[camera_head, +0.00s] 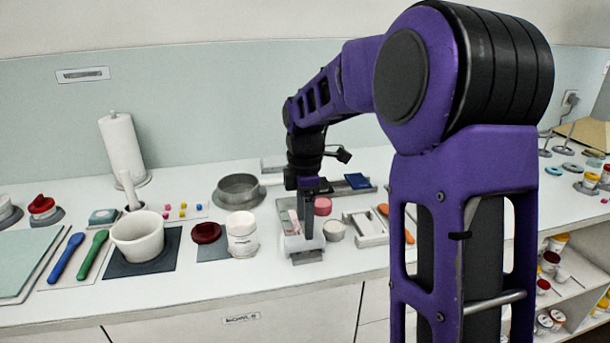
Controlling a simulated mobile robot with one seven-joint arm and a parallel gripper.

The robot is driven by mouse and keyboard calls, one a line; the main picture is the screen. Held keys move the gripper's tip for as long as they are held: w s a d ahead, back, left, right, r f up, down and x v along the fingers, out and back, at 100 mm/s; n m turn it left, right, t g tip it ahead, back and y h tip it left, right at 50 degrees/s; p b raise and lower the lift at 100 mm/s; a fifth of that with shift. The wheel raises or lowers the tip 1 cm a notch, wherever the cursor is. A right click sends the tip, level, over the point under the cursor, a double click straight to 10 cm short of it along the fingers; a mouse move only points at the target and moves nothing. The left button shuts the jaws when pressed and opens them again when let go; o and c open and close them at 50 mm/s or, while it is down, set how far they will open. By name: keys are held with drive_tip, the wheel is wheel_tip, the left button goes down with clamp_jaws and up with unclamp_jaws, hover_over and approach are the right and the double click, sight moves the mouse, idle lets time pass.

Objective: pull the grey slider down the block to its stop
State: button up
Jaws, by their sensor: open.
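My gripper (307,228) points down from my purple arm over the front of the counter. Its fingers are small and dark here. Just below and around the fingertips is a pale grey-white piece (293,244) on a light block that runs back from the counter's front. This looks like the grey slider, partly covered by the gripper. I cannot tell whether the fingers touch it.
A white jar (242,237) and a dark red lid (206,233) stand left of the gripper. A small pale-topped pot (334,230) and a pink-red round piece (322,206) are close on its right. A grey pan (240,193) lies behind. The counter's front edge is near.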

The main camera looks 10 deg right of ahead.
wheel_tip(320, 180, up, 12)
drive_tip(key=p, duration=0.1)
drive_tip(key=shift+f+p, duration=0.15)
drive_tip(key=shift+p, duration=0.25)
